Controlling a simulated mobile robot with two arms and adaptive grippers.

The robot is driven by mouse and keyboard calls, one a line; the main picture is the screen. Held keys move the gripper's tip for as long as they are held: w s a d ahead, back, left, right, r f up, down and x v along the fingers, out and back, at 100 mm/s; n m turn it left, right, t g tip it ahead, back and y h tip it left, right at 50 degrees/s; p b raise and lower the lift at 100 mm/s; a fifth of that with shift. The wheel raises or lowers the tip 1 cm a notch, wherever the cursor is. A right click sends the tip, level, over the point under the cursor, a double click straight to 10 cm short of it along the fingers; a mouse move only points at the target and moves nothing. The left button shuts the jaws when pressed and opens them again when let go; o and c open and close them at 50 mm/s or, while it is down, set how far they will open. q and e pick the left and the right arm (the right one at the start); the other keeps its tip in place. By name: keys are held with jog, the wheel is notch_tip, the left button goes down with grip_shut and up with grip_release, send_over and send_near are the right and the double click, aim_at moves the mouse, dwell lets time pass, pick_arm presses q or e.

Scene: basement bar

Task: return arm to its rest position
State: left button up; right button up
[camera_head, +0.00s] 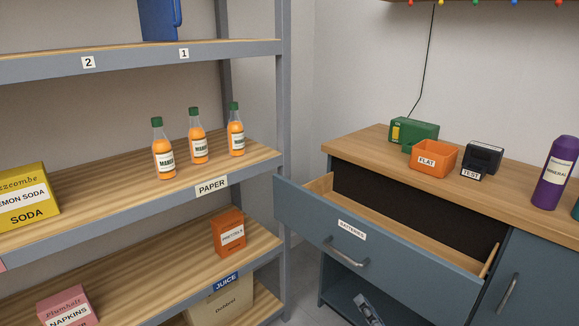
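My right gripper (366,308) shows only in part at the bottom edge of the head view, right of the middle. It is small and grey, below the open drawer (398,243) and its handle (346,255), and appears apart from them. How far its fingers are spread cannot be told, and nothing can be made out in it. The rest of my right arm is out of the frame. My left gripper and arm are not in view.
The drawer, labelled BATTERIES, juts out from the blue cabinet (536,262). On the counter (356,140) stand a green device (425,130), an orange FLAT bin (432,158), a black TEST box (483,158) and a purple bottle (556,172). Shelving (283,150) with goods fills the left.

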jog(key=s+f+n+g+h, duration=0.25)
jog(key=s+f+g, duration=0.5)
jog(key=f, duration=0.85)
jog(key=s+f+n+g+h, duration=0.2)
jog(key=s+f+n+g, duration=0.2)
jog(key=s+f, duration=0.9)
jog(key=s+a+f+n+g+h, duration=0.1)
jog(key=s+f+n+g, duration=0.25)
jog(key=s+f, duration=0.65)
pick_arm(q)
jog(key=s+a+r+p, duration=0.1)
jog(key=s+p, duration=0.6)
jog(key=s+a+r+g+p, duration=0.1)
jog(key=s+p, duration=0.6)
jog(key=p, duration=0.1)
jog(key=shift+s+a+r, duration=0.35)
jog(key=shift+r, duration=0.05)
pick_arm(e)
jog(key=s+d+r+g, duration=0.1)
jog(key=s, duration=0.7)
jog(key=s+d+r+g, duration=0.1)
jog(key=s+r, duration=0.1)
jog(key=s, duration=0.7)
jog(key=shift+d, duration=0.3)
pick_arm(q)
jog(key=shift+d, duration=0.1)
pick_arm(e)
jog(key=shift+s+r+h, duration=0.1)
jog(key=shift+r+h, duration=0.05)
jog(key=shift+h, duration=0.1)
